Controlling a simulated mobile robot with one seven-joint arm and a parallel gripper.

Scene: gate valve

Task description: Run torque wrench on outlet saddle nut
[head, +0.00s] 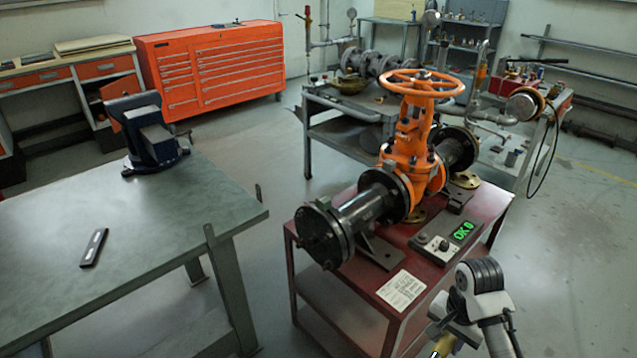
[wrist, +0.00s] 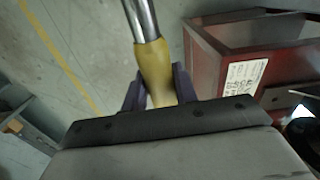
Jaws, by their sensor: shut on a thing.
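My gripper (wrist: 158,88) is shut on the yellow grip of the torque wrench (wrist: 154,62). The wrench's chrome shaft runs up out of the wrist view, so its head is hidden. In the head view the yellow grip (head: 440,346) shows at the bottom edge, in front of the red cart. The orange gate valve (head: 408,150) stands on the red cart (head: 330,290) with black flanged pipe on both sides. A dark saddle (head: 382,254) supports the near pipe, and another (head: 456,198) the far one. I cannot tell which is the outlet saddle. The saddle nuts are too small to make out.
A control box (head: 447,240) with a green lit display and a paper label (head: 401,290) lie on the cart top. A workbench (head: 190,215) with a blue vise (head: 150,140) stands left. Grey floor separates bench and cart. A second pipe bench (head: 340,105) stands behind.

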